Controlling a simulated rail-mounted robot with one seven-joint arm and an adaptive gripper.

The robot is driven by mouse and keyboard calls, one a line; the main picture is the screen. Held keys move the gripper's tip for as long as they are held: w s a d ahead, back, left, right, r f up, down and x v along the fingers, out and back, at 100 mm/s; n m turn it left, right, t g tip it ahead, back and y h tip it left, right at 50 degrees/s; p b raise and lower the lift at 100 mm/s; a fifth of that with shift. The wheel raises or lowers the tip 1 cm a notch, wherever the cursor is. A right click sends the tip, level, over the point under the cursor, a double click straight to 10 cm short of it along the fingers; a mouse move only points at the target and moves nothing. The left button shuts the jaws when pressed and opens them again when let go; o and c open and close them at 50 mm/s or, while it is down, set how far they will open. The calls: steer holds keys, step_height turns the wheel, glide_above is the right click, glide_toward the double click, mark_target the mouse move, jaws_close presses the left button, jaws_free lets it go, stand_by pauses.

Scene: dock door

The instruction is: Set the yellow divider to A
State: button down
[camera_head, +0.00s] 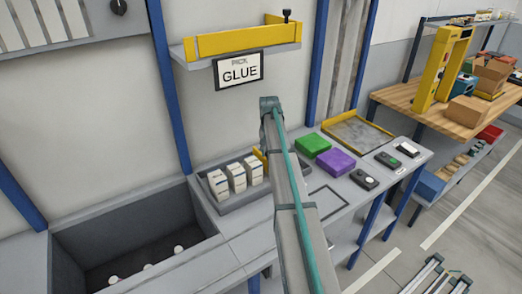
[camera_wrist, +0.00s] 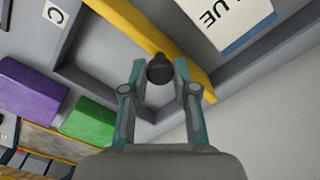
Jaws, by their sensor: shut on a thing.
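In the wrist view, the yellow divider (camera_wrist: 134,25) is a straight bar running diagonally across a grey tray, with a black knob (camera_wrist: 160,68) on it. My gripper (camera_wrist: 159,72) has its two fingers closed around this knob. A white label C (camera_wrist: 55,14) is on the tray's front edge, left of the divider. No label A can be seen. In the head view, only a small piece of the divider (camera_head: 260,157) shows, right of the white boxes. My arm hides the rest and my gripper there.
Several white boxes (camera_head: 237,178) stand in the grey tray, left of the divider; one (camera_wrist: 226,18) shows close to it in the wrist view. Green (camera_head: 313,145) and purple (camera_head: 335,162) blocks lie to the right. A yellow-edged shelf (camera_head: 240,38) with a GLUE sign (camera_head: 240,72) hangs above.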

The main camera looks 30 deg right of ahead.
steer(key=shift+d, duration=0.1)
steer(key=c, duration=0.9)
jaws_free()
step_height(320, 180, up, 12)
